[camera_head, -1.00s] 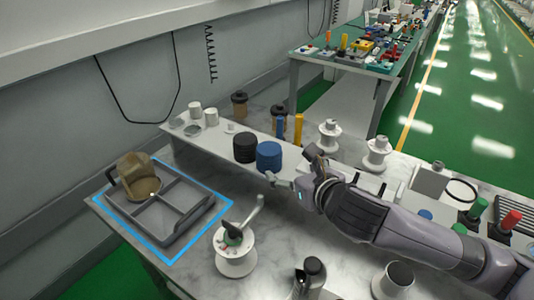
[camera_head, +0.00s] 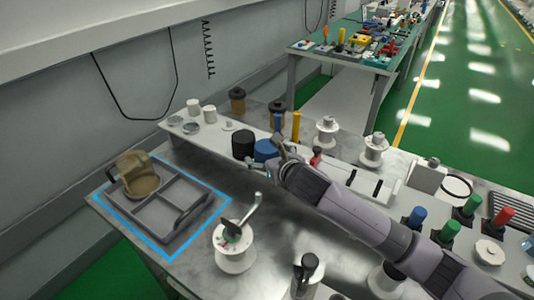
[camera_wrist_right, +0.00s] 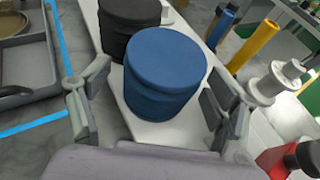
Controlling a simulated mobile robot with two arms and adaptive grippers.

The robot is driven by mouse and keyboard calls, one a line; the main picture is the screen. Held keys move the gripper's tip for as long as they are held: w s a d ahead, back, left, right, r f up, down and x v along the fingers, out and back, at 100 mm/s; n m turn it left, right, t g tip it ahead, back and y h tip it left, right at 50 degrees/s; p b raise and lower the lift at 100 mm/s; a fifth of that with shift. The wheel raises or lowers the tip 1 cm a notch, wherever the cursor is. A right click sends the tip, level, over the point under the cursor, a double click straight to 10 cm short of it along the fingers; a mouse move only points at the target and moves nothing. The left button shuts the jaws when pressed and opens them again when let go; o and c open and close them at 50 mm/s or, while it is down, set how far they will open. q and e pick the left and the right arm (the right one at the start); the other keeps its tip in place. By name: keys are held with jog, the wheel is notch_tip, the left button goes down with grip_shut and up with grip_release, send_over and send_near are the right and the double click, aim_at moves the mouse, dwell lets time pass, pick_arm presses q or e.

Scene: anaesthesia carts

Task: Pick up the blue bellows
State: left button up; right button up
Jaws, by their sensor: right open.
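The blue bellows (camera_head: 265,150) is a short ribbed cylinder standing upright on the white shelf, beside a black bellows (camera_head: 243,144). My right gripper (camera_head: 262,171) is at the near side of the blue bellows and partly covers it in the head view. In the right wrist view the blue bellows (camera_wrist_right: 163,75) stands between the two spread fingers of my right gripper (camera_wrist_right: 158,118). The fingers are open, and I see no grip on it. The black bellows (camera_wrist_right: 122,20) is just behind it to the left. My left gripper is not in view.
A grey divided tray (camera_head: 172,213) holding a brown object lies left, inside a blue outline. A white spool (camera_head: 235,255) stands in front. Blue and yellow cylinders (camera_head: 296,126) stand behind the bellows. White spools (camera_head: 326,132) stand to the right.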

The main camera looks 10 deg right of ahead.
jog(key=shift+w+a+f, duration=0.1)
jog(key=shift+w+f, duration=0.15)
jog(key=shift+w, duration=0.25)
jog(key=shift+c, duration=0.3)
jog(key=c, duration=1.2)
jog(key=shift+c, duration=0.3)
jog(key=shift+r, duration=0.2)
